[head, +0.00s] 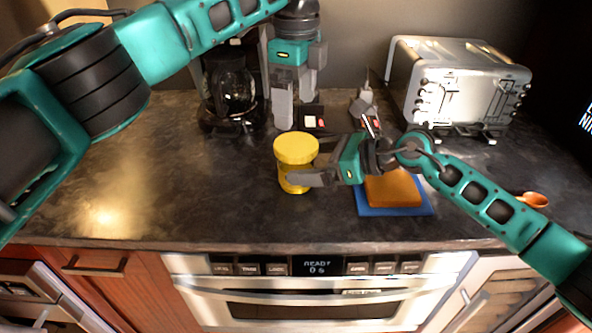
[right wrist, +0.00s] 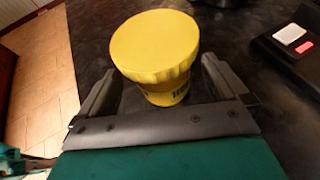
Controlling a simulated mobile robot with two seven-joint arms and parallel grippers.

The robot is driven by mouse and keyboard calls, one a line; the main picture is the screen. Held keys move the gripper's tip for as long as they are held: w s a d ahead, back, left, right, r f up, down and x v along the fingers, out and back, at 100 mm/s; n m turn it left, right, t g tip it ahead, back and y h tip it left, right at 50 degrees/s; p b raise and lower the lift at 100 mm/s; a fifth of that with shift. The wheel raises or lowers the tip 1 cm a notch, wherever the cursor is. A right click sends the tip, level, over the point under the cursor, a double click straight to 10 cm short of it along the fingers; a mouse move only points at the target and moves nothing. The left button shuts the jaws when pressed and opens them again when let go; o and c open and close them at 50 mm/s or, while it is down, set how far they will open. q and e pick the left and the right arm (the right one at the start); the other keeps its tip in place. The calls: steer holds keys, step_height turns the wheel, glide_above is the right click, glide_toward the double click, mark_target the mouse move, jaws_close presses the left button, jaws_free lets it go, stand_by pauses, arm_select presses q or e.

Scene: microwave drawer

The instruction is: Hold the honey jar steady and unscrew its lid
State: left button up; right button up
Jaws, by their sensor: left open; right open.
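The honey jar (head: 297,183) is yellow and stands upright on the dark counter, with its wide yellow lid (head: 296,149) on top. My right gripper (head: 302,163) is open at the jar's right side. In the right wrist view, the jar body (right wrist: 165,92) and lid (right wrist: 155,45) stand between the two spread fingers, with a gap visible at each side. My left gripper (head: 282,112) is open, pointing down behind the jar and above the counter, apart from the lid. It holds nothing.
A coffee maker (head: 230,90) stands at the back left and a silver toaster (head: 455,85) at the back right. A sponge-like orange block on a blue mat (head: 395,209) lies right of the jar. A wooden spoon (head: 535,199) is far right. The counter left of the jar is clear.

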mark_target(296, 143)
steer(key=shift+x, duration=1.6)
steer(key=c, duration=1.6)
arm_select(q)
steer(key=shift+m, duration=0.7)
arm_select(e)
jaws_close()
arm_select(q)
steer(key=m, duration=0.2)
steer(key=shift+r+m, duration=0.1)
steer(key=shift+m, duration=0.3)
steer(key=shift+f, duration=0.55)
step_height(296, 143, down, 7)
steer(key=shift+r, duration=0.1)
